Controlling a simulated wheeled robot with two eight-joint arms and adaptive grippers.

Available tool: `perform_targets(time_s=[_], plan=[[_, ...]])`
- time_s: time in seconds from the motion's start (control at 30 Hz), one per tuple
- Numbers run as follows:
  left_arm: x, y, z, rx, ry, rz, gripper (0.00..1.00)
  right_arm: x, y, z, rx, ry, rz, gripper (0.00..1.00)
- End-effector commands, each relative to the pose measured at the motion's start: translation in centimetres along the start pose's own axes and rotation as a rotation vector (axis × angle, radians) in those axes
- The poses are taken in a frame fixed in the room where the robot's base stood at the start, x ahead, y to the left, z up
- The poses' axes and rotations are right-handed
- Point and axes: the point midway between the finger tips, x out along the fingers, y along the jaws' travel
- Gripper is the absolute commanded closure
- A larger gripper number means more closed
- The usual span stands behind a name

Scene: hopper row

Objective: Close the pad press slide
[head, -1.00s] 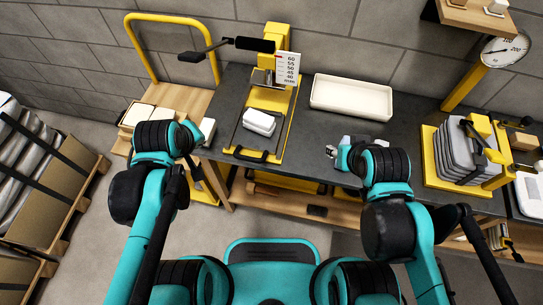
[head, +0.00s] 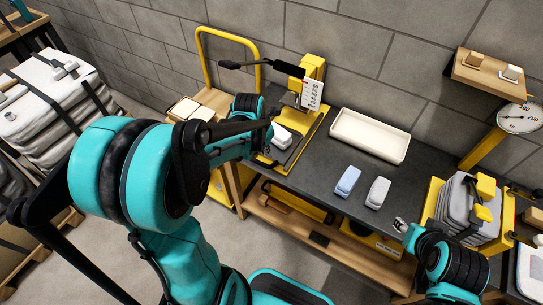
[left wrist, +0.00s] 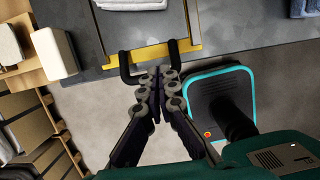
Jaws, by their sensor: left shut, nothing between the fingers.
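The yellow pad press (head: 313,68) stands on the dark bench with a number card on its column. Its slide (head: 308,140) is out toward the bench's front, with a white pad (head: 282,136) on it. In the left wrist view the slide's yellow front edge (left wrist: 150,57) carries a black U-shaped handle (left wrist: 125,68). My left gripper (left wrist: 161,72) is shut and empty. Its fingertips overlap the handle's bar in that view; I cannot tell whether they touch. In the head view my left forearm hides the handle. My right gripper (head: 401,226) is by the bench's front edge, too small to read.
A white tray (head: 368,136), a blue block (head: 347,182) and a white block (head: 377,193) are on the bench right of the press. A yellow-handled wooden cart (head: 222,98) stands left. Grey pads on a yellow stand (head: 465,215) are beyond my right gripper.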

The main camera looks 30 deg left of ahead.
Motion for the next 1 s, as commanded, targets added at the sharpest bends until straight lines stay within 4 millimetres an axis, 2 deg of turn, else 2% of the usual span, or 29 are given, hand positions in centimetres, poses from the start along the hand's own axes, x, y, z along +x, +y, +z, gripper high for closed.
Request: perform_targets(time_s=[0.03, 0.2, 0.43, 0.6, 1.0], plan=[[1.2, 0.0, 0.0, 0.002, 0.0, 0.0, 1.0, 0.6, 0.0, 0.4, 0.0, 0.0, 0.0, 0.6], [4.5, 0.0, 0.0, 0.004, -0.001, 0.0, 1.0, 1.8, 0.0, 1.3, 0.0, 0.0, 0.0, 0.6], [7.8, 0.0, 0.0, 0.005, -0.001, 0.001, 1.0, 2.9, 0.0, 2.1, 0.0, 0.0, 0.0, 0.6], [8.6, 0.0, 0.0, 0.005, -0.001, 0.001, 1.0, 3.1, 0.0, 2.2, 0.0, 0.0, 0.0, 0.6], [8.6, 0.2, 0.0, 0.004, -0.001, 0.001, 1.0, 3.1, 0.0, 2.2, 0.0, 0.0, 0.0, 0.6]])
